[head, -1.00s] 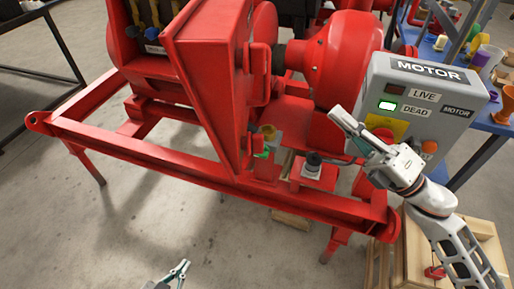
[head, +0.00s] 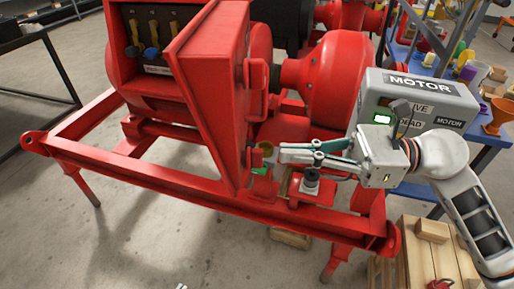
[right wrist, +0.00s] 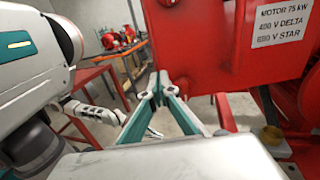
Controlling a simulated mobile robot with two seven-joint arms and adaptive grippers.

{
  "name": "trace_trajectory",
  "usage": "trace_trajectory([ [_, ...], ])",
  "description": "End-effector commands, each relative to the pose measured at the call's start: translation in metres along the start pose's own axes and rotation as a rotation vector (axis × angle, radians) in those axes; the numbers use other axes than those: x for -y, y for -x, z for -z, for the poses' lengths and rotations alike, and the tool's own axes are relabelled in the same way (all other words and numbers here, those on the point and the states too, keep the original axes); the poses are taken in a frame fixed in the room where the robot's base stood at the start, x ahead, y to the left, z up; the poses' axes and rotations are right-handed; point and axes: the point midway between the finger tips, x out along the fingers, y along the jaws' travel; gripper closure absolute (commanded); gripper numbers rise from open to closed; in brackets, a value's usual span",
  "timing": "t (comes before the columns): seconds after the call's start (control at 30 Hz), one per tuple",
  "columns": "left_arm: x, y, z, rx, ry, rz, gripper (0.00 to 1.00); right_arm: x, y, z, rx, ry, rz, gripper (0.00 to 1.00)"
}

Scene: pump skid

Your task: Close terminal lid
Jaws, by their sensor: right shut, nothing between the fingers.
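The red terminal lid (head: 208,85) stands swung open from the terminal box (head: 125,70), hinged at its right side. Dark, yellow and blue parts (head: 152,52) show inside the open box. In the right wrist view the lid (right wrist: 215,50) fills the upper right and bears a motor rating plate. My right gripper (head: 281,152) is shut and empty, to the right of the lid's lower part; it also shows in the right wrist view (right wrist: 161,84). Contact with the lid cannot be told. Only the tips of my left gripper (head: 182,287) show at the bottom edge.
A grey motor control box (head: 420,95) with a lit green window stands behind my right wrist. The red skid frame (head: 130,170) runs below the lid. A black-topped knob (head: 311,180) sits under my right fingers. A wooden crate (head: 430,250) stands lower right.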

Motion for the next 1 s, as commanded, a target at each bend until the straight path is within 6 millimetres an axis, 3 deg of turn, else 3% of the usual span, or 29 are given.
trace_trajectory([
  [0.2,-0.002,0.005,0.008,-0.008,0.008,-0.005,1.00,-0.001,-0.040,-0.003,0.004,0.002,-0.001,1.00],
  [0.4,-0.005,0.007,0.005,0.000,0.013,-0.011,1.00,0.000,-0.059,-0.001,0.001,-0.002,0.001,1.00],
  [0.7,-0.006,0.008,0.000,0.008,0.014,-0.013,1.00,0.001,-0.064,0.001,0.000,-0.002,0.002,1.00],
  [1.0,-0.002,0.007,0.010,-0.006,0.013,-0.007,1.00,-0.001,-0.067,0.000,0.000,-0.002,0.006,1.00],
])
